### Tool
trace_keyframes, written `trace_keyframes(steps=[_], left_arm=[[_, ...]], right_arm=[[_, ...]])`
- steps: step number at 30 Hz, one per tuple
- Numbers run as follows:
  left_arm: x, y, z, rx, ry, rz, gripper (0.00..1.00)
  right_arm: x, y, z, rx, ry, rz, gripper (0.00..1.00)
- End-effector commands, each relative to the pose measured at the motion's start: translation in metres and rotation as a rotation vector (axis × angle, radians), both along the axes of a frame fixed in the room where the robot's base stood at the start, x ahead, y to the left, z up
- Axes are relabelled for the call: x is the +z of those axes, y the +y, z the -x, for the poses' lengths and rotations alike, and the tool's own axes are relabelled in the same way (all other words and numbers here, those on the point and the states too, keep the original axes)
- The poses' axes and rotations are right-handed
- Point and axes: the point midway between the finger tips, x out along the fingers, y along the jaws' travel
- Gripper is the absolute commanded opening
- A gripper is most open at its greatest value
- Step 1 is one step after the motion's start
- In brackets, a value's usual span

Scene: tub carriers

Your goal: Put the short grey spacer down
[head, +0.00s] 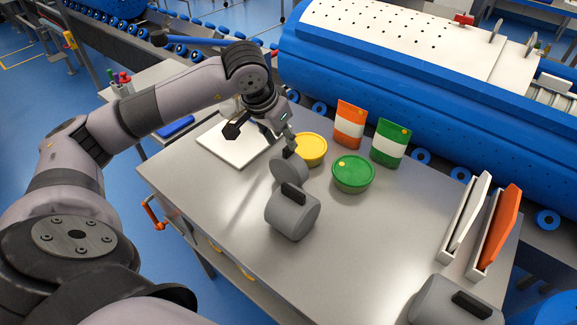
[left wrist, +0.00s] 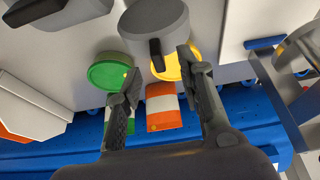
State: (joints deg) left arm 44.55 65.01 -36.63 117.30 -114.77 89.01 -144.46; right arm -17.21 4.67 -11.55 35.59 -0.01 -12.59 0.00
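In the left wrist view, a grey piece with a black handle (left wrist: 155,25), which looks like the short spacer, is beyond my fingertips. My left gripper (head: 262,138) is low over the table, behind the spacer. Its fingers (left wrist: 158,62) are spread apart, with the handle showing between them and a gap on each side. My right gripper is not in view.
A yellow tub (head: 311,149) and a green tub (head: 352,175) stand close to the spacer. Orange (head: 350,125) and green (head: 388,143) packs stand behind. A white board (head: 228,150) lies left. Another grey cylinder (head: 445,304) is front right. The table's front middle (head: 365,245) is clear.

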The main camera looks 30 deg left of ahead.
Motion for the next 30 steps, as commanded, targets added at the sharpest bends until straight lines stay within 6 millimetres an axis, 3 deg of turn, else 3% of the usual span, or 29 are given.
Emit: trace_keyframes(steps=[3,9,16,30], left_arm=[[-0.016,-0.003,-0.006,0.0,0.008,0.003,0.35],[-0.037,-0.004,-0.015,0.0,0.003,0.001,0.35],[-0.039,-0.003,-0.016,0.0,0.001,0.0,0.35],[-0.039,-0.003,-0.016,0.0,0.002,0.001,0.04]], right_arm=[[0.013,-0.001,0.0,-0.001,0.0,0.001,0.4],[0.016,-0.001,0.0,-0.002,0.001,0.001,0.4],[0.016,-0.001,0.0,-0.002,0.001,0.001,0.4],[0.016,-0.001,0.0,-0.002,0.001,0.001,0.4]])
